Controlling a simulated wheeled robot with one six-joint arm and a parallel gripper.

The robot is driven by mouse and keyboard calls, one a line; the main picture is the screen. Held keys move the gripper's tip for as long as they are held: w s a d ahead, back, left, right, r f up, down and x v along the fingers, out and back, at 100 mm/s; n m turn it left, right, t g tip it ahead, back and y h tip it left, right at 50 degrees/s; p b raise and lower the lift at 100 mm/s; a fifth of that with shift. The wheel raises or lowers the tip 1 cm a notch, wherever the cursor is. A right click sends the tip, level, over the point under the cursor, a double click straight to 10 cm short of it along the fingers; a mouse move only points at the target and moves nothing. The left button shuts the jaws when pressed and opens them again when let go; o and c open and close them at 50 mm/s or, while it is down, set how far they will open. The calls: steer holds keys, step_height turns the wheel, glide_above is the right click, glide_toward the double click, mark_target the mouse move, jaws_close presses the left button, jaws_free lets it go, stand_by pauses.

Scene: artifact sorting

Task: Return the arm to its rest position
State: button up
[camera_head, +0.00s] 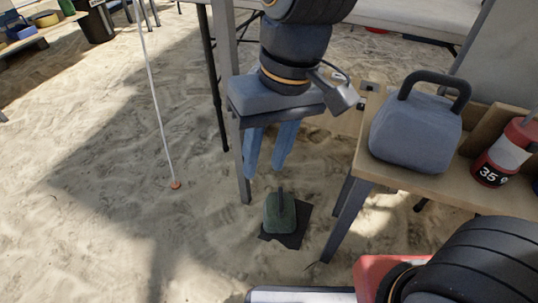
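My gripper (265,171) hangs from my arm at the upper middle of the view, its two blue fingers pointing down. The fingers are apart, with sand visible between them and nothing held. In the picture, the fingertips show a little above a dark green weight with an upright handle (280,214). That weight sits on a small black mat (292,238) on the sand. I cannot tell the exact height of the fingers above it.
A wooden table (487,198) at right carries a grey-blue weight with a black handle (415,137) and a red-and-white cylinder (507,153). A white pole (155,95) stands at left, its foot at an orange spot. Open sand lies at lower left.

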steer(key=shift+s+d+r, duration=0.15)
steer(key=shift+s, duration=0.35)
steer(key=shift+s+d+r, duration=0.15)
steer(key=shift+s, duration=0.35)
stand_by(0.8)
steer(key=d+r+m+h+p, duration=0.1)
steer(key=d+r+m+p, duration=0.2)
steer(key=d+r+p, duration=0.7)
steer(key=d+r+m+h+p, duration=0.1)
steer(key=d+r+p, duration=0.9)
steer(key=p, duration=1.6)
step_height(320, 180, up, 7)
steer(key=shift+d+f+m, duration=0.15)
steer(key=shift+d+m, duration=0.1)
steer(key=shift+m, duration=0.65)
